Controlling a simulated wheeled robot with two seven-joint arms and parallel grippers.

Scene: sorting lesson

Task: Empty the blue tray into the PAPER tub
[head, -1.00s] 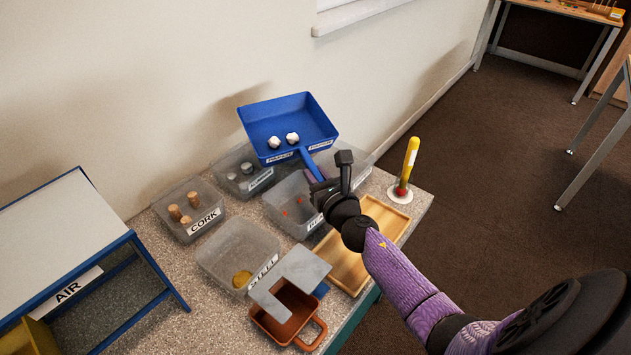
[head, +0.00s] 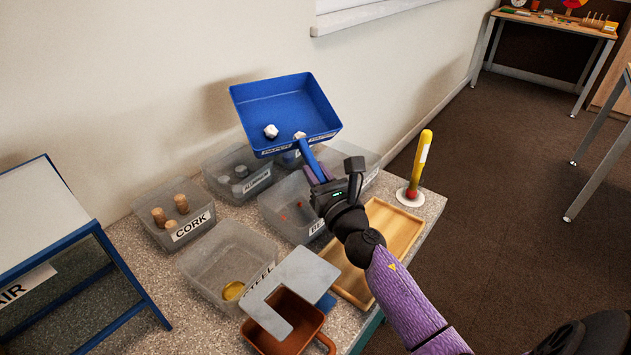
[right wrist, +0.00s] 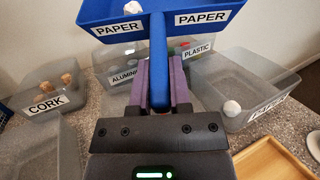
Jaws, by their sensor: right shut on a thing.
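The blue tray (head: 285,100) with PAPER labels is held up above the tubs by its handle. My right gripper (head: 318,182) is shut on the tray's handle (right wrist: 158,65). The PAPER tub (right wrist: 268,110) stands to the right of the handle in the right wrist view, with a white ball (right wrist: 231,107) inside. In the head view that tub (head: 368,168) is mostly hidden behind the tray and gripper. My left gripper is not in view.
Tubs for CORK (head: 192,226), ALUMINIUM (head: 255,182) and STEEL (head: 235,262) stand on the speckled bench, with a PLASTIC label beyond. A wooden tray (head: 395,232), a yellow upright tube (head: 420,165) and a brown container (head: 290,330) are close by. The wall is behind.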

